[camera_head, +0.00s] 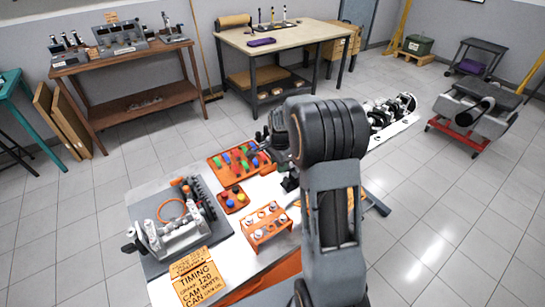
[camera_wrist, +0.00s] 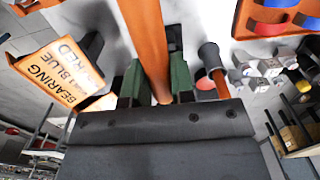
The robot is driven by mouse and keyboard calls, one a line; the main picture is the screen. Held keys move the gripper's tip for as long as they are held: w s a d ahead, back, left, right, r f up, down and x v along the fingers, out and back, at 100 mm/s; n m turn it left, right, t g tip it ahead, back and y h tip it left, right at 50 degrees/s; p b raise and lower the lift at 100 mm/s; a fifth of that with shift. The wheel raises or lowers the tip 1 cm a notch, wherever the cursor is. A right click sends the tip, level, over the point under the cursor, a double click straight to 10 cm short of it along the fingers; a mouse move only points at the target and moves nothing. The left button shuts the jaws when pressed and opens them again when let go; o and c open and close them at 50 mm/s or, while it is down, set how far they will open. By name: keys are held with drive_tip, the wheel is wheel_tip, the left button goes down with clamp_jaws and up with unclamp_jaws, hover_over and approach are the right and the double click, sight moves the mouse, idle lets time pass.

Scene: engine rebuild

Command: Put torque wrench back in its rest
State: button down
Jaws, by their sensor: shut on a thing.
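In the wrist view my gripper (camera_wrist: 156,85) has its green-padded fingers closed around a long orange bar (camera_wrist: 145,35), which appears to be the torque wrench. The bar runs away from the fingers to the top edge, so its far end is out of view. A dark upright piece (camera_wrist: 175,38) stands just right of the bar; I cannot tell whether it is part of the rest. In the head view my arm hides the fingers and the wrench. I cannot make out the rest for certain in either view.
An orange tray (camera_head: 216,162) of coloured shells, an orange rack (camera_head: 262,238), an engine block (camera_head: 172,238) and a timing sign (camera_head: 200,283) crowd the bench. In the wrist view a bearing sign (camera_wrist: 55,75) is left of my gripper and a grey-headed tool (camera_wrist: 209,55) is right.

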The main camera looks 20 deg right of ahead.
drive_tip(key=shift+w+f, duration=0.25)
drive_tip(key=shift+f, duration=0.1)
drive_tip(key=shift+f+b, duration=2.15)
drive_tip(key=shift+f, duration=0.7)
drive_tip(key=shift+s+a, duration=0.1)
drive_tip(key=shift+a, duration=0.05)
drive_tip(key=shift+f+b, duration=1.05)
drive_tip(key=shift+f, duration=0.45)
drive_tip(key=c, duration=1.2)
unclamp_jaws()
drive_tip(key=shift+r+p, duration=0.3)
drive_tip(key=shift+r, duration=0.1)
drive_tip(key=shift+r+p, duration=0.8)
drive_tip(key=shift+r, duration=0.25)
